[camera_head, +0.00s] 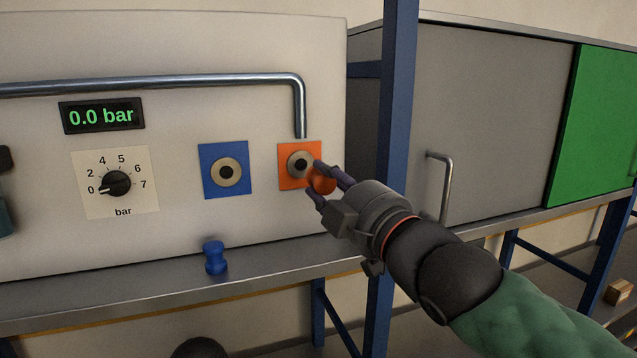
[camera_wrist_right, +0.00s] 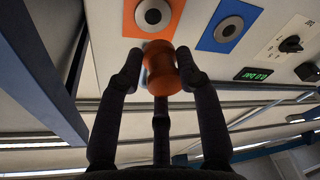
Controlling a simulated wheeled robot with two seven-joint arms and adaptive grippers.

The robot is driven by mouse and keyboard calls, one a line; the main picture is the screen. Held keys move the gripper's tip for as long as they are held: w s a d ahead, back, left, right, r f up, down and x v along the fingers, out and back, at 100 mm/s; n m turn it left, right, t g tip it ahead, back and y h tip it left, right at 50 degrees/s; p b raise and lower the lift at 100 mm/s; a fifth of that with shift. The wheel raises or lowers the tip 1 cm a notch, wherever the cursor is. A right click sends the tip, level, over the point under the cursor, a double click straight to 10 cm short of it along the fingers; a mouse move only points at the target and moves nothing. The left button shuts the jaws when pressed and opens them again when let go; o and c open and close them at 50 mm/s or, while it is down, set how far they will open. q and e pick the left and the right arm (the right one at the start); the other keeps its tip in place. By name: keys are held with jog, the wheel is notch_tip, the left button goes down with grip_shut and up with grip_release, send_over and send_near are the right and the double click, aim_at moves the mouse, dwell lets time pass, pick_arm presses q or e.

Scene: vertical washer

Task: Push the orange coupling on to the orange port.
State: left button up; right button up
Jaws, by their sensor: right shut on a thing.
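The orange coupling (camera_head: 322,181) is held in my right gripper (camera_head: 326,181), whose fingers are shut on its sides. In the right wrist view the coupling (camera_wrist_right: 162,68) sits between the fingertips (camera_wrist_right: 162,72). The orange port (camera_head: 300,164) is a round metal ring with a dark centre on an orange plate on the white panel. The coupling is close in front of it, at its lower right in the head view. In the right wrist view the port (camera_wrist_right: 153,14) shows just above the coupling, with its ring uncovered. My left gripper is not in view.
A blue port (camera_head: 226,172) is left of the orange one. A blue coupling (camera_head: 215,258) stands on the metal shelf (camera_head: 150,295) below. A steel pipe (camera_head: 299,110) ends above the orange plate. A blue post (camera_head: 388,140) stands right of the panel. The display reads 0.0 bar (camera_head: 101,116).

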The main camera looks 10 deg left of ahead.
jog(key=shift+s+d, duration=0.1)
jog(key=shift+d, duration=0.15)
jog(key=shift+w+a, duration=0.5)
jog(key=shift+a, duration=0.4)
jog(key=shift+w+a+p, duration=0.2)
jog(key=shift+w+p, duration=0.2)
jog(key=shift+w, duration=0.4)
jog(key=shift+p+x, duration=0.35)
jog(key=shift+x, duration=1.1)
jog(key=shift+w+f, duration=0.2)
jog(key=shift+f, duration=0.05)
jog(key=shift+p, duration=1.65)
jog(key=shift+w+a, duration=0.25)
jog(key=shift+w, duration=0.2)
jog(key=o, duration=1.1)
jog(key=shift+o, duration=0.2)
